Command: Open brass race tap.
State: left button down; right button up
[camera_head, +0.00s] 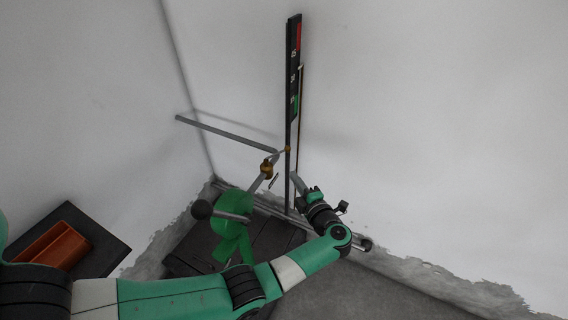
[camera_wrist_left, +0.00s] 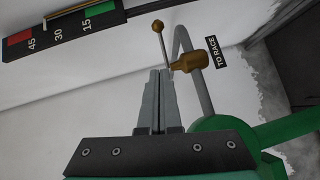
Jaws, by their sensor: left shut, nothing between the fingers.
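The brass race tap (camera_head: 266,170) sits on a grey pipe left of the upright gauge in the head view. In the left wrist view the brass tap body (camera_wrist_left: 190,62) is next to a "TO RACE" label (camera_wrist_left: 217,52). Its thin lever (camera_wrist_left: 162,45) ends in a small brass ball knob and points up in that picture. My left gripper (camera_head: 294,177) is right of the tap in the head view. In the wrist view its fingers (camera_wrist_left: 159,72) are shut and empty, tips close to the lever's lower end; I cannot tell whether they touch. My right gripper is out of view.
A tall gauge board (camera_head: 293,80) marked 15, 30, 45 with green and red bands stands behind the tap. An orange tray (camera_head: 52,247) lies at far left.

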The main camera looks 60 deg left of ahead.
pick_arm(q)
jog(key=b, duration=0.3)
send_near(284, 150)
jog(key=s+a, duration=0.3)
jog(key=w+a+b, duration=0.1)
jog(key=b, duration=0.1)
jog(key=w+a+f+b, duration=0.1)
jog(key=w+a+b, duration=0.1)
jog(key=shift+w+a, duration=0.1)
jog(key=shift+a, duration=0.05)
jog(key=shift+w+a+n+g+b, duration=0.1)
jog(key=shift+n+g+b, duration=0.25)
jog(key=shift+b, duration=0.4)
